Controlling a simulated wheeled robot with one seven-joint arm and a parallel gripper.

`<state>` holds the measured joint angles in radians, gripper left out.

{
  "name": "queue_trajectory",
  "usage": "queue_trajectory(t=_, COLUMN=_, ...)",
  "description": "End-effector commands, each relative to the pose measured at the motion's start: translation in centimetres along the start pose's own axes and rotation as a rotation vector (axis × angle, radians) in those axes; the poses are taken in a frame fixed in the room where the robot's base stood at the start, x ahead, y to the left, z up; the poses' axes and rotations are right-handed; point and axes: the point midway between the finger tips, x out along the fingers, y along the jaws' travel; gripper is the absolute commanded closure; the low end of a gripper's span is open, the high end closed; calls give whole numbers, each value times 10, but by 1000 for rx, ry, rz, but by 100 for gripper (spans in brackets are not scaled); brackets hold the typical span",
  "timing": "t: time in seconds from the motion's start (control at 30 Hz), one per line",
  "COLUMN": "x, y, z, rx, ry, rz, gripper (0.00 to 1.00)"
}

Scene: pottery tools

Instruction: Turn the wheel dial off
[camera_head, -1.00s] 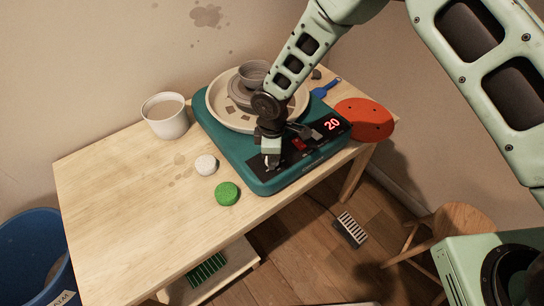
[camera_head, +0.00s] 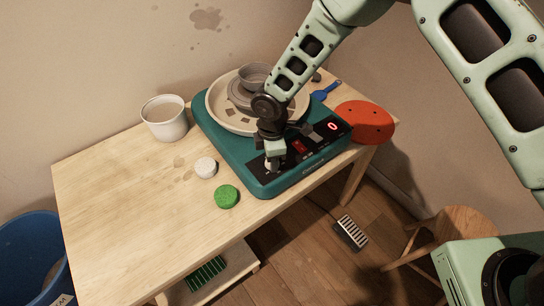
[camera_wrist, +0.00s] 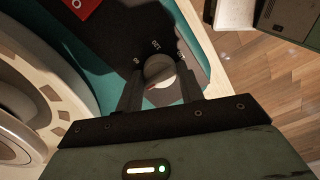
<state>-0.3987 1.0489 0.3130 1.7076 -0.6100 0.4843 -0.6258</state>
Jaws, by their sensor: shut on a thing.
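The teal pottery wheel (camera_head: 232,148) stands on the wooden table. Its red display (camera_head: 333,127) reads 0. The dial sits on the black panel at the wheel's front left corner. In the wrist view the dial (camera_wrist: 158,70) is a pale round knob with a reddish pointer mark, and white marks are printed beside it. My gripper (camera_head: 272,163) reaches down onto the dial. In the wrist view its two dark fingers stand on either side of the knob, shut on it. In the head view the gripper mostly hides the dial.
A clay bowl (camera_head: 255,75) sits on the wheel's round tray. A white cup (camera_head: 165,118), a white round piece (camera_head: 205,167) and a green round piece (camera_head: 227,196) stand to the left. An orange-red piece (camera_head: 365,122) and a blue tool (camera_head: 326,90) lie to the right. The table's left part is clear.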

Motion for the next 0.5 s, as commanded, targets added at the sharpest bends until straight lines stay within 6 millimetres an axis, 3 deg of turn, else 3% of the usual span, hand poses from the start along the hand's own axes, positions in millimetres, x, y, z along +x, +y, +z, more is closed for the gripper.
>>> queue_trajectory(t=0.03, x=0, y=0, z=1, rx=1, ry=-1, rz=0, gripper=60)
queue_trajectory(t=0.1, x=0, y=0, z=1, rx=1, ry=-1, rz=1, gripper=41)
queue_trajectory(t=0.5, x=-7, y=1, z=0, rx=1, ry=0, rz=2, gripper=41)
